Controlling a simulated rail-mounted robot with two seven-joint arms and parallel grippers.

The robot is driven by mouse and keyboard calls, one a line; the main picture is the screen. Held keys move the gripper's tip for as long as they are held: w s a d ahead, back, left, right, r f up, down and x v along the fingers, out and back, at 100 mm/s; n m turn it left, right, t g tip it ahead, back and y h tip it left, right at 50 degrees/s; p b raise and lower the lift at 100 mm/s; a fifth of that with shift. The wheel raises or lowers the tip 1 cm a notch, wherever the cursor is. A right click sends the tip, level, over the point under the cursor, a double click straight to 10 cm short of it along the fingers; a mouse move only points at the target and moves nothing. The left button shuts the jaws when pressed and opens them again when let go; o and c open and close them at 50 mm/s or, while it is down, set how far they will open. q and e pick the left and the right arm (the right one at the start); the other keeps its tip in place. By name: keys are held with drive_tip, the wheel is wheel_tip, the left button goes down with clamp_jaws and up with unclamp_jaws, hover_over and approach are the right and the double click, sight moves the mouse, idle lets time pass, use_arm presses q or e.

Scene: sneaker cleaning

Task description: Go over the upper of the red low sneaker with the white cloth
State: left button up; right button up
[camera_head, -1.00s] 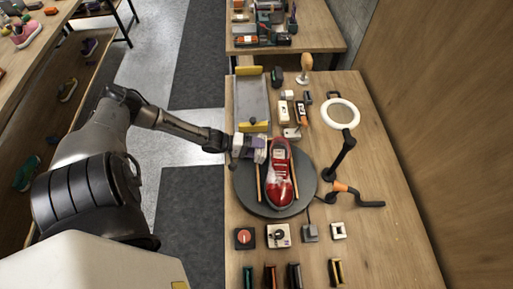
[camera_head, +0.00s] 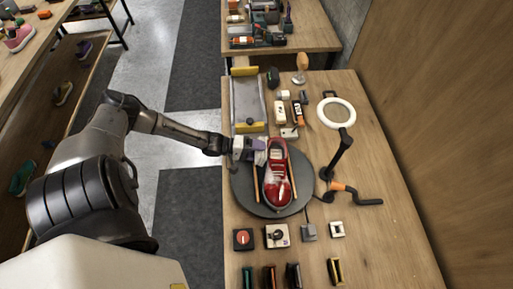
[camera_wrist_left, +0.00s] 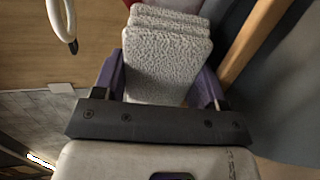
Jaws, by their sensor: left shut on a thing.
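The red low sneaker (camera_head: 277,183) lies on a dark round turntable (camera_head: 247,199), toe toward me, between two orange-brown rods (camera_head: 291,182). My left gripper (camera_head: 259,150) is at the left side of the shoe, by its far end. In the left wrist view my left gripper (camera_wrist_left: 165,92) is shut on the white cloth (camera_wrist_left: 165,62), a folded, rough-textured pad between the purple fingers. A dark red part of the sneaker (camera_wrist_left: 236,22) shows just beyond the cloth; whether they touch is unclear. My right gripper is not in view.
A grey tray (camera_head: 249,103) with yellow ends stands behind the turntable. A white ring lamp (camera_head: 337,113) on a black arm is at the right. Small boxes with knobs (camera_head: 276,236) and several dark holders line the front.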

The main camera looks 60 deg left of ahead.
sight(256, 159)
use_arm(q)
drive_tip(key=shift+s+d+r+p, duration=0.1)
drive_tip(key=shift+s+d+p, duration=0.25)
drive_tip(key=shift+d, duration=0.2)
drive_tip(key=shift+s+d+p, duration=0.25)
drive_tip(key=shift+d+p, duration=0.2)
drive_tip(key=shift+d, duration=0.05)
drive_tip(key=shift+s+d, duration=0.3)
drive_tip(key=shift+d, duration=0.1)
drive_tip(key=shift+d+p, duration=0.1)
drive_tip(key=shift+p, duration=0.25)
